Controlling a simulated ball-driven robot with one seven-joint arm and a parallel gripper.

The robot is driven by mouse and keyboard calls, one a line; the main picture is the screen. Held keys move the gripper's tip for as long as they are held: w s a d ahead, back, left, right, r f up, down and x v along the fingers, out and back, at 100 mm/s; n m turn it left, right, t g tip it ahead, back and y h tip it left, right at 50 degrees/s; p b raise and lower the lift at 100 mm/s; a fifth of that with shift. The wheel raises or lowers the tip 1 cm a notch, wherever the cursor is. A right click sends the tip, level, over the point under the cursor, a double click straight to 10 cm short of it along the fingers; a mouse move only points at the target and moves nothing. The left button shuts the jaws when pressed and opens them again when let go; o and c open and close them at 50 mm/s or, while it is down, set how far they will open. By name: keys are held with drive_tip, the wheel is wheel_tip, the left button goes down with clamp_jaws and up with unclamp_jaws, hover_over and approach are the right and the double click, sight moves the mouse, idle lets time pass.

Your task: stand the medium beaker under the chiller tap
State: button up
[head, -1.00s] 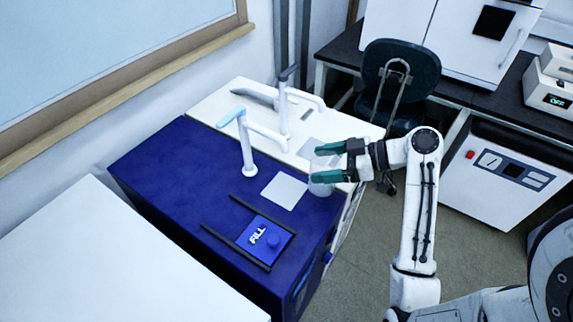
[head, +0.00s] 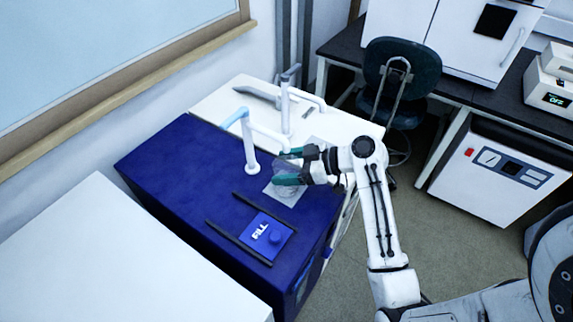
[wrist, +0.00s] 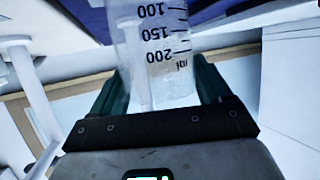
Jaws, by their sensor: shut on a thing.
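The medium beaker (wrist: 155,50) is clear, with printed marks up to 200 ml, and sits between my gripper's green fingers in the wrist view. My gripper (head: 284,166) is shut on it. In the head view the beaker is faint and partly hidden by the fingers. It is over or on the pale square pad (head: 284,194) on the blue unit (head: 180,165); I cannot tell if it touches. A white tap (head: 248,145) with a pale blue top stands on the blue unit, its spout reaching right towards my gripper.
A white unit (head: 225,100) with another tap (head: 286,100) adjoins behind. A white surface (head: 110,255) is at the left front; a dark chair (head: 400,75) stands behind.

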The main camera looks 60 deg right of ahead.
drive_tip(key=shift+f, duration=0.1)
drive_tip(key=o, duration=1.5)
drive_tip(key=shift+c, duration=0.2)
drive_tip(key=b+v, duration=0.1)
drive_tip(key=v, duration=1.1)
drive_tip(key=shift+b, duration=0.3)
